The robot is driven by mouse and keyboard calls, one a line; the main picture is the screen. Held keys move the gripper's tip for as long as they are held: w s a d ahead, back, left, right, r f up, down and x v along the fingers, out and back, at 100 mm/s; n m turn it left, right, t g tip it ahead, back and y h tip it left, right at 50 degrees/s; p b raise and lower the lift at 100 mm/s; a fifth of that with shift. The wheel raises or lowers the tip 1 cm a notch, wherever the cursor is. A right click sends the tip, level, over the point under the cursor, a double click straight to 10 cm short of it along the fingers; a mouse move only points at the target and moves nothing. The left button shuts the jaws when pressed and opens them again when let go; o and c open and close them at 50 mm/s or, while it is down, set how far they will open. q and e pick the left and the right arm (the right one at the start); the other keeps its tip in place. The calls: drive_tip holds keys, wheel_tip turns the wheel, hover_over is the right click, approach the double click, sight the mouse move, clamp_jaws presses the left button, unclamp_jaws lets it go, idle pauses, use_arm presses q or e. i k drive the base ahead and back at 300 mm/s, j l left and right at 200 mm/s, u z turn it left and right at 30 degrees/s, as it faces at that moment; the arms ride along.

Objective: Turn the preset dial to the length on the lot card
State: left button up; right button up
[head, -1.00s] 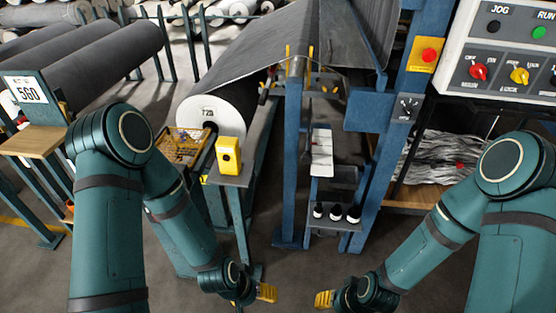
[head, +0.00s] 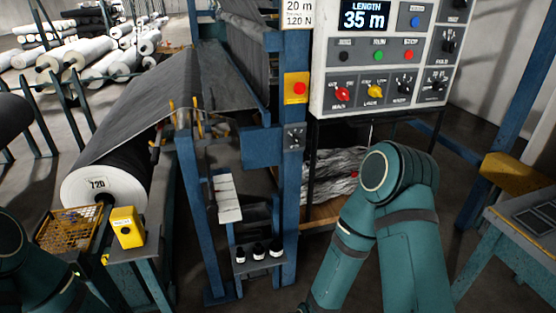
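The control panel (head: 330,72) stands at the upper right. Its display (head: 364,18) reads LENGTH 35 m. Below it are a red knob (head: 342,94), a yellow knob (head: 375,91) and a black dial (head: 404,83); more black dials (head: 436,80) sit at the right. Their labels are too small to read, so I cannot tell which is the preset dial. A white card (head: 299,13), cut by the top edge, shows 20 m and 120 N. My arms enter at the bottom, apart from the panel; both grippers are outside the view.
A blue frame post (head: 292,200) carries a red button on a yellow plate (head: 296,88). A bench (head: 520,235) stands at the right.

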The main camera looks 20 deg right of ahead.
sight(437, 86)
drive_tip(key=z, duration=1.5)
